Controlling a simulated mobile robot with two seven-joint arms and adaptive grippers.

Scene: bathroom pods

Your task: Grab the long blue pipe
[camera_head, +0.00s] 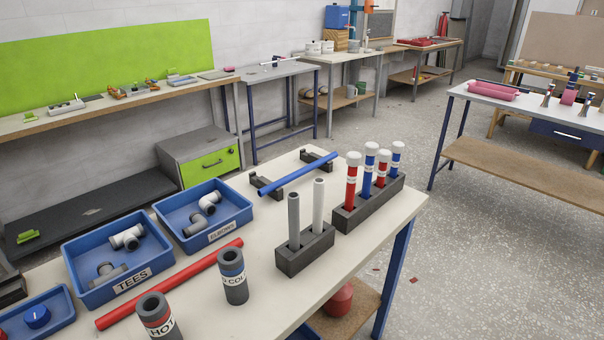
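The long blue pipe (299,174) lies at a slant across two dark cradles near the back of the white table (360,249). It is raised a little above the tabletop on these cradles, the left one (266,185) and the right one (318,155). Nothing touches the pipe apart from the cradles. Neither of my grippers shows in the head view.
A long red pipe (170,284) lies in front of the blue trays of elbows (232,228) and tees (152,270). Grey pipes stand in a dark block (306,253); capped red and blue tubes stand in another (367,208). Labelled cylinders (233,277) stand at the front.

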